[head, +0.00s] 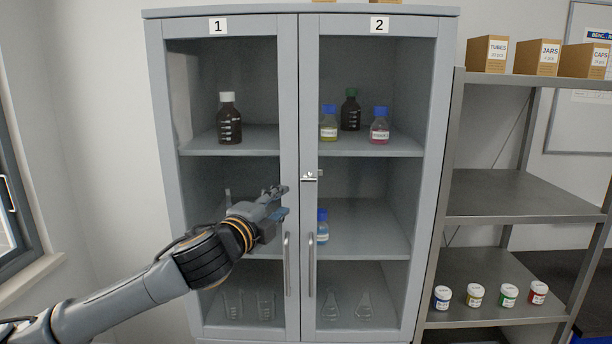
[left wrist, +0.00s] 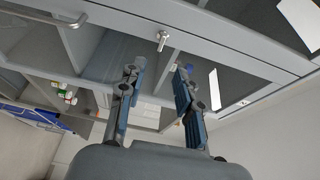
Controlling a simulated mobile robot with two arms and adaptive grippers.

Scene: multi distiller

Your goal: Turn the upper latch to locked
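The upper latch (head: 310,176) is a small bright metal piece at the seam between the two glass doors of a grey cabinet (head: 300,100). It is too small to tell its exact turn position. In the left wrist view the latch (left wrist: 162,40) shows beyond the fingertips, on the door frame. My left gripper (head: 281,201) is in front of the left door, a little left of and below the latch, not touching it. In the left wrist view its two fingers (left wrist: 157,72) are apart with nothing between them. My right gripper is not in view.
Two vertical door handles (head: 286,264) (head: 312,264) stand below the latch. Bottles and flasks sit behind the glass. A metal shelf (head: 500,197) with boxes and several small jars stands at the right. The space before the right door is clear.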

